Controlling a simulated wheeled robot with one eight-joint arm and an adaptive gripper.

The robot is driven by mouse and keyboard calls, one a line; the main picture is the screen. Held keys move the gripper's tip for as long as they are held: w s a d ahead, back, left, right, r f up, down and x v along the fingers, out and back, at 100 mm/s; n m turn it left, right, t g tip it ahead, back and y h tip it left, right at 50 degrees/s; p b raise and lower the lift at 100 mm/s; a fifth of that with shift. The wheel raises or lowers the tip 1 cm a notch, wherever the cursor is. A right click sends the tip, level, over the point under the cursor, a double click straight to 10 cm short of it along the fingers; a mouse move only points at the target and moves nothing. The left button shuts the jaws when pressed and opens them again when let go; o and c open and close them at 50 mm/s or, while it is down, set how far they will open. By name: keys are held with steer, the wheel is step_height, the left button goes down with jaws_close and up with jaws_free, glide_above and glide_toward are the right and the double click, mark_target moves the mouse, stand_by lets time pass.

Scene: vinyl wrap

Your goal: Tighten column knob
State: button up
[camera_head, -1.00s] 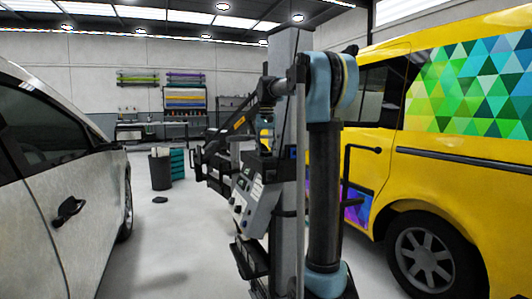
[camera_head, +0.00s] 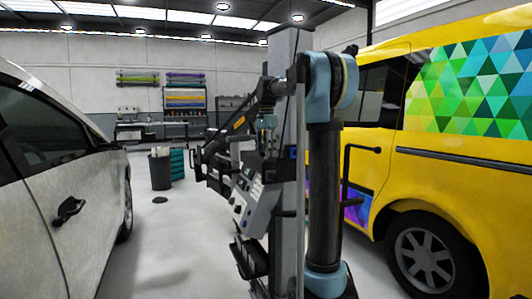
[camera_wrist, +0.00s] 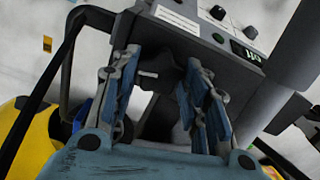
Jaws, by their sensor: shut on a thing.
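In the wrist view my gripper (camera_wrist: 163,70) has its blue-padded fingers on either side of a dark part, which I take to be the column knob (camera_wrist: 160,66). The jaws are shut on it. The fingers hide much of its outline, and its turn angle cannot be told. In the head view the grey column (camera_head: 287,60) stands upright in the middle, partly behind my arm. My gripper and the knob are not clear there.
A grey control box (camera_head: 254,200) with dials is fixed to the column; its panel (camera_wrist: 190,22) is close to my fingers. A yellow van (camera_head: 460,185) stands right and a silver car (camera_head: 60,190) left. The floor (camera_head: 165,235) between is mostly clear, with a dark bin (camera_head: 160,172) farther back.

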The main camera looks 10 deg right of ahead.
steer(key=shift+w+a+m, duration=0.1)
steer(key=shift+m, duration=1)
steer(key=o, duration=1.1)
steer(key=shift+r, duration=0.1)
step_height(320, 180, up, 12)
steer(key=shift+f, duration=0.1)
